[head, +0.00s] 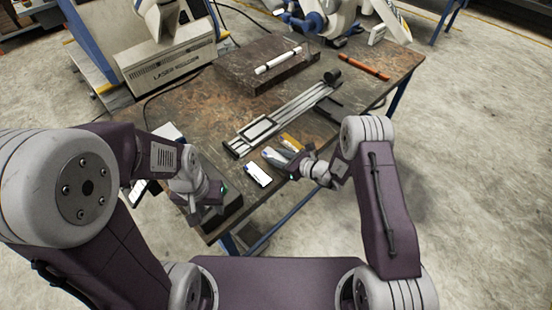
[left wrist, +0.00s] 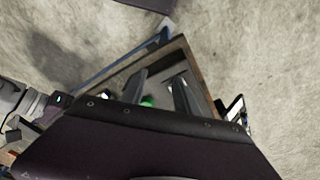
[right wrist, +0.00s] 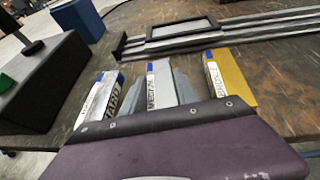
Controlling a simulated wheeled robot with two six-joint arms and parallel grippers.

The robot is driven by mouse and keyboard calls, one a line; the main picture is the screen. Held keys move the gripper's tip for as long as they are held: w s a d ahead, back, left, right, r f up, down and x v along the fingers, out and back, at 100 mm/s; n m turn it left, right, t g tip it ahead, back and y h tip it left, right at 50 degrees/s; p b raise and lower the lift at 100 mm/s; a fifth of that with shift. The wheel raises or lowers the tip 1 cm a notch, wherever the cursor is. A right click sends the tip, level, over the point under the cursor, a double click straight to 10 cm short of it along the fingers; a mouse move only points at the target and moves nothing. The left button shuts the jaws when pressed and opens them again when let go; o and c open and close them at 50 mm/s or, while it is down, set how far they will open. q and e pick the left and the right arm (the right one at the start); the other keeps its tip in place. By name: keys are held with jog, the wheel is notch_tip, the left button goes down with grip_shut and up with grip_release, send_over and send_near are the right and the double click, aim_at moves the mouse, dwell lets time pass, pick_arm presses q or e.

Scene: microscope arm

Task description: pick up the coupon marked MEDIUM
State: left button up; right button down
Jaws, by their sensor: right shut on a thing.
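The MEDIUM coupon (right wrist: 160,82) is a grey strip with a white label and a blue end. In the right wrist view it lies between the fingers of my right gripper (right wrist: 157,92), which is shut on it. In the head view my right gripper (head: 275,156) is low at the table's front edge and largely covers this coupon. I cannot tell whether the coupon is off the table. My left gripper (left wrist: 161,92) has its fingers apart, with no held thing visible between them. In the head view it hangs over the table's front left corner.
A white coupon marked HARD (right wrist: 100,95) lies left of the MEDIUM one, and a yellow coupon (right wrist: 232,80) lies right. A rail fixture (head: 285,115) lies behind them. A black box (right wrist: 45,85) stands left. A dark slab (head: 262,68) with a white rod is further back.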

aim_at(276, 157)
jog(key=r+p, duration=0.2)
jog(key=r, duration=0.1)
jog(key=r+p, duration=0.1)
jog(key=r, duration=0.1)
jog(key=shift+w+a, duration=0.15)
jog(key=shift+a, duration=0.15)
jog(key=w+a+r, duration=0.4)
jog(key=a+r, duration=0.2)
jog(key=a, duration=0.4)
jog(key=shift+a, duration=0.2)
